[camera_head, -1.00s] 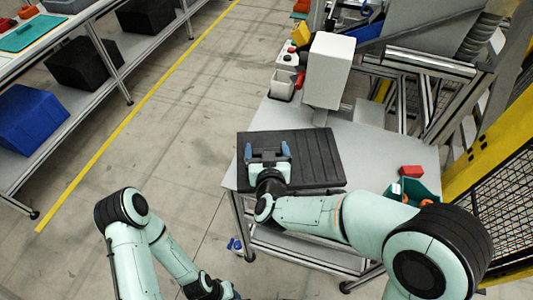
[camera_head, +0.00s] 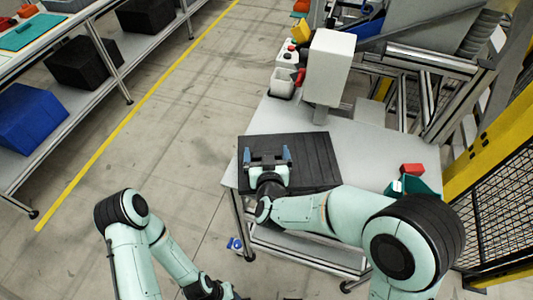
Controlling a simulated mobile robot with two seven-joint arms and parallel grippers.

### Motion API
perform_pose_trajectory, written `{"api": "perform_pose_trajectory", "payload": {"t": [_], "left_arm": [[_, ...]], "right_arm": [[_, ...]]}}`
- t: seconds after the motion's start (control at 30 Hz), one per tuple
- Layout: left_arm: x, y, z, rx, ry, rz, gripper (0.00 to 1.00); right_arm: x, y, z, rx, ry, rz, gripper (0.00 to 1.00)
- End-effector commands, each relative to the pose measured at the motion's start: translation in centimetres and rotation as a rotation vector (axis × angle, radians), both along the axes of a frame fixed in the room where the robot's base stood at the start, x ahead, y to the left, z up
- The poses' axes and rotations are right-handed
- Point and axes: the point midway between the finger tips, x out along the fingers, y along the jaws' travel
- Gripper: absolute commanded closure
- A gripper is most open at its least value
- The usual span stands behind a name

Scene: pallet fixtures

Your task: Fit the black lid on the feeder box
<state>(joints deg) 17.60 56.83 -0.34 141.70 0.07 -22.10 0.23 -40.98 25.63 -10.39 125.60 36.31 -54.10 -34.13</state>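The black lid (camera_head: 312,160) is a wide, ribbed dark panel over the left part of the grey table (camera_head: 375,160). Its upper left corner reaches past the table's edge. Whether the lid touches the table is unclear. I cannot make out the feeder box for certain; what is under the lid is hidden. My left gripper (camera_head: 215,291) is low at the bottom edge, partly cut off, its fingers unclear.
A white box-shaped unit (camera_head: 330,68) stands behind the lid, with a small grey-white container (camera_head: 281,88) beside it. A red block (camera_head: 412,169) and a teal bin (camera_head: 428,187) are at the table's right. A yellow-framed mesh fence (camera_head: 500,200) bounds the right side.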

Motion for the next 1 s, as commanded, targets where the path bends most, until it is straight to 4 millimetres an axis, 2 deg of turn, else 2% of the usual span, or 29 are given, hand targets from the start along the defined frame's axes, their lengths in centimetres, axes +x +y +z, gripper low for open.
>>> {"api": "perform_pose_trajectory", "payload": {"t": [0.17, 0.27, 0.5, 0.7, 0.83, 1.0], "left_arm": [[0.2, 0.0, 0.4, 0.0, -0.002, 0.0, 0.57], [0.1, 0.0, 0.1, 0.0, -0.001, 0.0, 0.57], [0.0, 0.0, -0.1, 0.0, 0.0, 0.0, 0.57], [0.0, 0.0, 0.0, 0.0, 0.0, 0.0, 0.57], [0.0, 0.0, 0.0, 0.0, 0.0, 0.0, 0.57], [0.0, 0.0, 0.0, 0.0, 0.0, 0.0, 0.57]], "right_arm": [[-0.3, 0.0, 0.6, 0.001, -0.001, 0.001, 0.0], [-1.8, 0.0, 1.0, 0.001, -0.001, 0.004, 0.0], [-6.9, -0.5, 2.5, 0.003, -0.002, 0.004, 0.0], [-10.1, -0.8, 3.5, 0.001, 0.0, 0.002, 0.0], [-11.2, -0.9, 3.8, 0.0, -0.001, 0.001, 0.0], [-11.5, -1.0, 3.8, -0.001, 0.0, 0.0, 0.0]]}}
